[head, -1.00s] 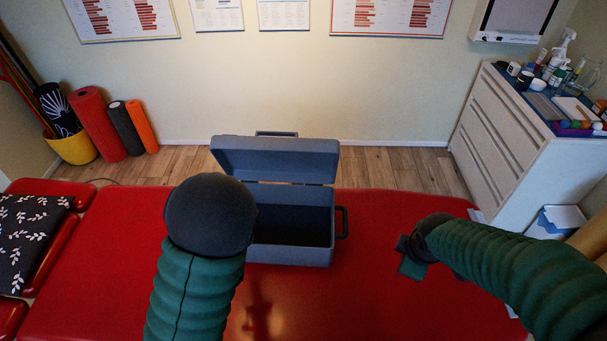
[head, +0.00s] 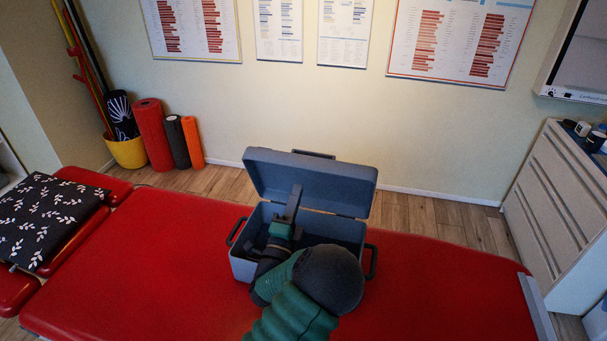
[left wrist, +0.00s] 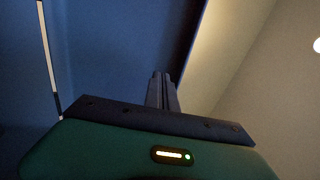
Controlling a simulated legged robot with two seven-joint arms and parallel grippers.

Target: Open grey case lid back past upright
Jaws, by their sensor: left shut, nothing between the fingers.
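The grey case (head: 243,268) stands open on the red treatment table. Its lid (head: 330,186) is raised, with the inner face towards me; I cannot tell its exact angle to upright. My left gripper (head: 294,192) is over the open case, in front of the lid, with shut, empty fingers pointing up. In the left wrist view, the fingers (left wrist: 162,90) are together against the blue-grey lid (left wrist: 115,55), close to its edge; I cannot tell whether they touch it. My left forearm hides part of the case's front and inside. My right gripper is out of view.
The red table (head: 150,255) is clear on both sides of the case. Foam rollers (head: 153,135) and a yellow bucket (head: 128,152) stand by the wall. A white drawer cabinet (head: 560,200) stands at the right.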

